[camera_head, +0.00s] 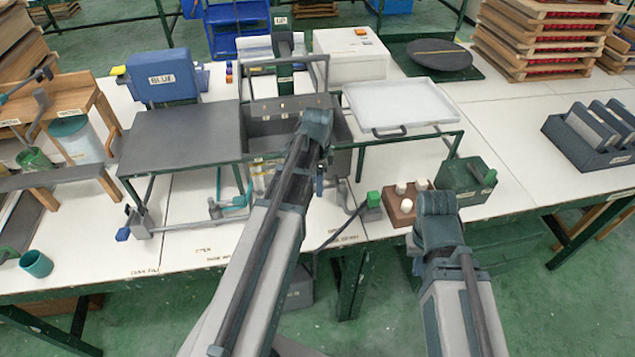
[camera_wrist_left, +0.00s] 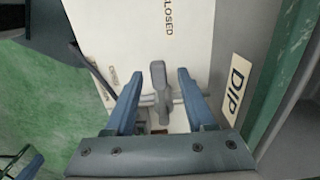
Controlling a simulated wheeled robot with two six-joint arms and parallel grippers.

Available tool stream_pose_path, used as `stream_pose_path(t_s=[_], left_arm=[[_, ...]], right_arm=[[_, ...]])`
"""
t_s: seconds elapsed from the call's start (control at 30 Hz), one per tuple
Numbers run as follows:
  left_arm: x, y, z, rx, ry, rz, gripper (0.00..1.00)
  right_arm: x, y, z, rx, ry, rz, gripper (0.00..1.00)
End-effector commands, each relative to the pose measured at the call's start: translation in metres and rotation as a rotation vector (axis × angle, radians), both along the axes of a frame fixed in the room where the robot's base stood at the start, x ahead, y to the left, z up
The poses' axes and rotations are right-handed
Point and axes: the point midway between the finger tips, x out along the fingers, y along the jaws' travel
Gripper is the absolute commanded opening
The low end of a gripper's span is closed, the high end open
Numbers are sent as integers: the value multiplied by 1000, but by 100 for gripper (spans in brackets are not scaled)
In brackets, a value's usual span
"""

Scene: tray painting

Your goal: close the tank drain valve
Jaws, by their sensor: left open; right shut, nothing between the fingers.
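The drain valve shows in the left wrist view as a grey upright lever handle (camera_wrist_left: 158,80) on a thin cross rod. My left gripper (camera_wrist_left: 160,71) is open, with one blue finger on each side of the handle and visible gaps to it. The word CLOSED is printed on the white surface beyond the handle. In the head view the grey dip tank (camera_head: 340,129) stands mid-table, and my left arm covers part of its front. My right gripper (camera_head: 436,243) is low at the table's front edge, right of centre, empty; its fingertips are largely hidden.
A DIP label (camera_wrist_left: 237,88) is beside the handle. A brown block with white knobs (camera_head: 401,211) and a green box (camera_head: 466,181) stand near my right wrist. A white tray (camera_head: 405,103) rests on a frame to the right. A dark panel (camera_head: 180,140) lies to the left.

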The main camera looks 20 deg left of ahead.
Motion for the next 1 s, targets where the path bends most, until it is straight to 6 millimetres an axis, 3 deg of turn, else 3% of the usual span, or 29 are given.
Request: stream_pose_path(t_s=[0.27,1.0], left_arm=[[0,0,27,0,0,0,55],[0,0,133,0,0,0,55]], right_arm=[[0,0,27,0,0,0,0],[0,0,132,0,0,1,0]])
